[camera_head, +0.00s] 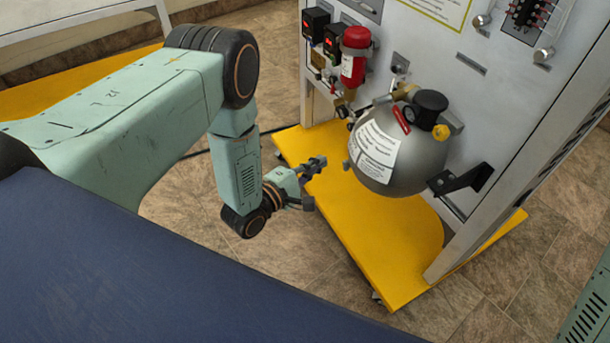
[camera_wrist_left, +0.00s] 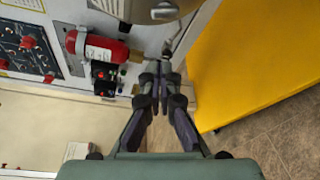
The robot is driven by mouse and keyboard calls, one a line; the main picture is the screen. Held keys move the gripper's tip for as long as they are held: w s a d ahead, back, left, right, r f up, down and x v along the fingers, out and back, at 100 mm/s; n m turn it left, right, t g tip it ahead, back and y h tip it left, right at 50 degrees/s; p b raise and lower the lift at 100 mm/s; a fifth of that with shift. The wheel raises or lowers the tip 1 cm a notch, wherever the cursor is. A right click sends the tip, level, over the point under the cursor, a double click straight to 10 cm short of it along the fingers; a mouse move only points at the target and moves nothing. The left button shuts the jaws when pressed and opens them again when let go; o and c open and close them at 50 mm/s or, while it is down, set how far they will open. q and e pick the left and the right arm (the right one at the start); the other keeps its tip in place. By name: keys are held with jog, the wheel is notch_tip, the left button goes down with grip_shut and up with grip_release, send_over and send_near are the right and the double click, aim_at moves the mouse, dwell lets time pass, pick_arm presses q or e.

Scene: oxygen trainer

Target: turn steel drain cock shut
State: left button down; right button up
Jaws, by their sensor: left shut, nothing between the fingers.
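My left gripper (camera_head: 316,166) is shut and empty, in the air just left of the grey round tank (camera_head: 425,160) with white labels. In the left wrist view its closed fingertips (camera_wrist_left: 156,68) point at the panel's lower fittings. A small light metal fitting (camera_wrist_left: 167,48) shows just beyond the tips; I cannot tell for sure if it is the steel drain cock. I cannot make out the cock's handle position. My right gripper is not in view.
A red cylinder (camera_head: 354,67) and two small black boxes with red displays (camera_head: 315,24) are mounted on the panel above left of the tank. A red-handled valve (camera_head: 401,119) and black gauge (camera_head: 431,101) are on the tank's top. The yellow base (camera_head: 390,255) lies below.

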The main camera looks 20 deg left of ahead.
aim_at(346, 166)
pick_arm(q)
jog(key=shift+w+d+r+b, duration=0.1)
jog(key=shift+d+r+b, duration=0.1)
jog(key=shift+d, duration=0.45)
jog(key=shift+w+d+r+b, duration=0.1)
jog(key=shift+d+r+b, duration=0.05)
jog(key=shift+d, duration=0.5)
jog(key=shift+w+d+r+b, duration=0.1)
jog(key=shift+d+r+b, duration=0.1)
jog(key=shift+d, duration=0.45)
jog(key=shift+w, duration=0.1)
